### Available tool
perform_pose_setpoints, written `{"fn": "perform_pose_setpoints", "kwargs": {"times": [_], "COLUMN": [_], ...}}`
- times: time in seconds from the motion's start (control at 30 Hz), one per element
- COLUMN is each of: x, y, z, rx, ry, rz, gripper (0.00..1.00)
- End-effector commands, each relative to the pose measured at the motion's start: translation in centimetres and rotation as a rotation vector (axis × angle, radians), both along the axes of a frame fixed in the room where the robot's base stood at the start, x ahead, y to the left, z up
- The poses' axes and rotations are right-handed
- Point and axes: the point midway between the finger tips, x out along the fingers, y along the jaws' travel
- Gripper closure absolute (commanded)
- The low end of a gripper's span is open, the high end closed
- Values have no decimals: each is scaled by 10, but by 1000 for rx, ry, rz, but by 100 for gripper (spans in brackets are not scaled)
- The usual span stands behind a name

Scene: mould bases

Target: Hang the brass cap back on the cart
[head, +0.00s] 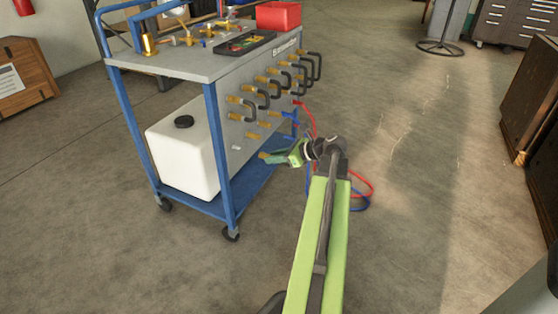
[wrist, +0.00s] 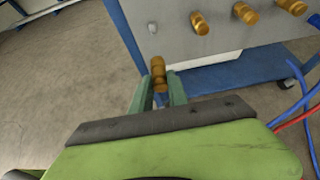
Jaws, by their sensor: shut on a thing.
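The cart (head: 225,62) stands left of centre in the head view, with a blue frame and a grey side panel. Several brass fittings stick out of the panel, many with dark curved hoses. My gripper (head: 270,157) is low in front of the panel, near its lower edge. In the wrist view my gripper (wrist: 158,92) is shut on the brass cap (wrist: 158,70), which stands out past the fingertips. Brass fittings on the panel (wrist: 168,30) show beyond the cap, apart from it in the picture. The exact gap is hard to tell.
A white tank (head: 180,150) sits on the cart's lower shelf. A red bin (head: 278,16) and a black tray (head: 245,44) are on top. Red and blue hoses (head: 362,192) lie beside my arm. The floor to the right is open.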

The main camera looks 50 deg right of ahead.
Motion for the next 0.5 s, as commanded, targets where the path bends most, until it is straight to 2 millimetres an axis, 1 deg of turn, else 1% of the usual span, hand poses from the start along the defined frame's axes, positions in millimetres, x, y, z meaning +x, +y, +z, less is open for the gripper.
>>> {"fn": "perform_pose_setpoints", "kwargs": {"times": [0.1, 0.5], "x": [14, 57], "y": [3, 14], "z": [0, 0], "rx": [-1, -1], "ry": [0, 0], "rz": [2, 0], "gripper": [100, 100]}}
